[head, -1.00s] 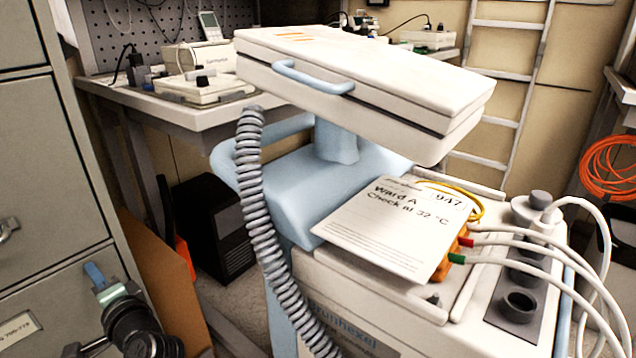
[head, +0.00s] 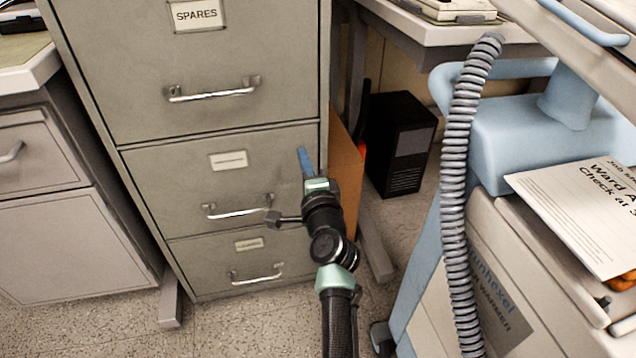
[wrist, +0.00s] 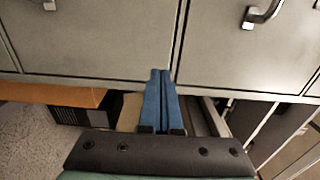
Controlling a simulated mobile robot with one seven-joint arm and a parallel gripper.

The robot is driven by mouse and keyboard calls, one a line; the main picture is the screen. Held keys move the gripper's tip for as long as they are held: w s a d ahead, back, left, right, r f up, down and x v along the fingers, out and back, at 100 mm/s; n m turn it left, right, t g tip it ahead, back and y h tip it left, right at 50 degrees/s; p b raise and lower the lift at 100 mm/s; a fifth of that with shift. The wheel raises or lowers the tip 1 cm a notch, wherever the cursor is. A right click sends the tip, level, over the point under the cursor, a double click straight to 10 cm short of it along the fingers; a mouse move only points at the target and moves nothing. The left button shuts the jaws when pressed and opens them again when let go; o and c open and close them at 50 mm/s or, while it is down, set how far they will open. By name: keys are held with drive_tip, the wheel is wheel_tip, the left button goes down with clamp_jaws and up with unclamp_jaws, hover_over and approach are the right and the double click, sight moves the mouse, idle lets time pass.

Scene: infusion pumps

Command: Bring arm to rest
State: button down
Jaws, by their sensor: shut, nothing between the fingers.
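My gripper (head: 304,160) is at the end of my raised arm in the middle of the head view, in front of the grey filing cabinet (head: 225,155). Its blue fingers are together with nothing between them. In the wrist view my gripper (wrist: 160,75) shows its two blue fingers side by side, pointing toward the cabinet front (wrist: 100,40). I cannot tell how small the gap to the cabinet is.
A wheeled warmer cart (head: 500,250) with a grey coiled hose (head: 457,170) stands at the right. A black computer case (head: 400,140) and an orange-brown board (head: 346,165) stand beside the cabinet. A desk cabinet (head: 60,190) is at the left. Speckled floor is free in front.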

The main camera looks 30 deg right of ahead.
drive_tip(key=p+v, duration=0.2)
drive_tip(key=v, duration=0.5)
drive_tip(key=a+r+n+t+y+p, duration=0.15)
drive_tip(key=a+r+n, duration=0.3)
drive_tip(key=r, duration=0.55)
drive_tip(key=a+r+n+t+y, duration=0.15)
drive_tip(key=a+r+n, duration=0.35)
drive_tip(key=r, duration=0.5)
drive_tip(key=a+r+n+t+y, duration=0.15)
drive_tip(key=a+r+n, duration=0.35)
drive_tip(key=r, duration=0.5)
drive_tip(key=s+a+r+n+t+y+p, duration=0.1)
drive_tip(key=s+a+r+n+t, duration=0.25)
drive_tip(key=s+a+r, duration=0.55)
drive_tip(key=s+a+r+n+t+p, duration=0.15)
drive_tip(key=s+r+n, duration=0.25)
drive_tip(key=s+r, duration=0.6)
wheel_tip(320, 180, up, 40)
drive_tip(key=w+p, duration=0.2)
drive_tip(key=p, duration=3.5)
drive_tip(key=shift+w+a+t, duration=0.25)
drive_tip(key=shift+w+t, duration=0.1)
